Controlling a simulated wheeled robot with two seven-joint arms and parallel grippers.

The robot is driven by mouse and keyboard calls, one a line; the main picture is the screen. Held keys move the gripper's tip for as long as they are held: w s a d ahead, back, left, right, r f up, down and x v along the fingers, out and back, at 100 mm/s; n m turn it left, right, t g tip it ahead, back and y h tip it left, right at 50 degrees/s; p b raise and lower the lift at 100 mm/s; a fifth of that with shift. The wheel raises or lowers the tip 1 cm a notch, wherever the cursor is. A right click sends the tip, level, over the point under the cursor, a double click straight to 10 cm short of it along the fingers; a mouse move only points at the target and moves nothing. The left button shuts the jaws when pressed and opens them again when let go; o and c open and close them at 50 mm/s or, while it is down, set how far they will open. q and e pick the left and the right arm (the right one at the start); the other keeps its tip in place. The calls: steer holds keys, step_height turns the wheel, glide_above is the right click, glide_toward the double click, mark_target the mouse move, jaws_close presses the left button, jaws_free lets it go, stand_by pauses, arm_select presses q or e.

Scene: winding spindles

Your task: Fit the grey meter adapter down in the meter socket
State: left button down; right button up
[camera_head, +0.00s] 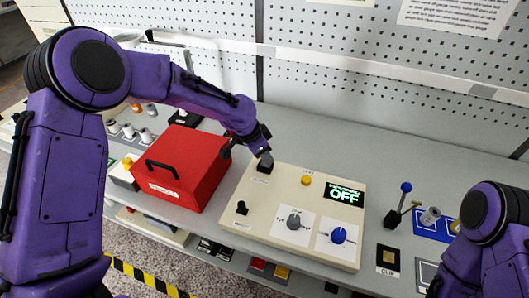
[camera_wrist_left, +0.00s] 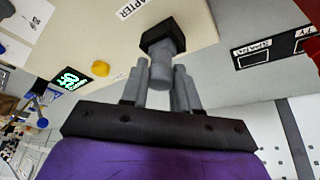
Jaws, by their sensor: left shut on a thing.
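My left gripper (camera_head: 264,154) is at the back left corner of the cream panel. In the left wrist view, its two grey fingers (camera_wrist_left: 168,90) are shut on the grey meter adapter (camera_wrist_left: 162,66), a short rounded grey piece. A square black block (camera_wrist_left: 162,34), which looks like the meter socket, sits at the adapter's far end; it also shows in the head view (camera_head: 265,166). The adapter's end meets the block in the picture; I cannot tell how deep it sits. A label ending in "APTER" is printed beside the block. My right gripper is out of view.
The cream panel (camera_head: 225,215) carries a yellow button (camera_head: 306,180), a display reading OFF (camera_head: 344,194), a grey knob (camera_head: 294,221), a blue knob (camera_head: 338,235) and a black lever (camera_head: 241,208). A red box (camera_head: 183,166) stands close on the left. The bench behind is clear.

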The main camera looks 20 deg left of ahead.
arm_select(q)
steer(key=c, duration=0.8)
jaws_free()
steer(key=shift+f, duration=0.1)
steer(key=b+v, duration=0.2)
steer(key=v, duration=0.8)
steer(key=shift+r, duration=0.25)
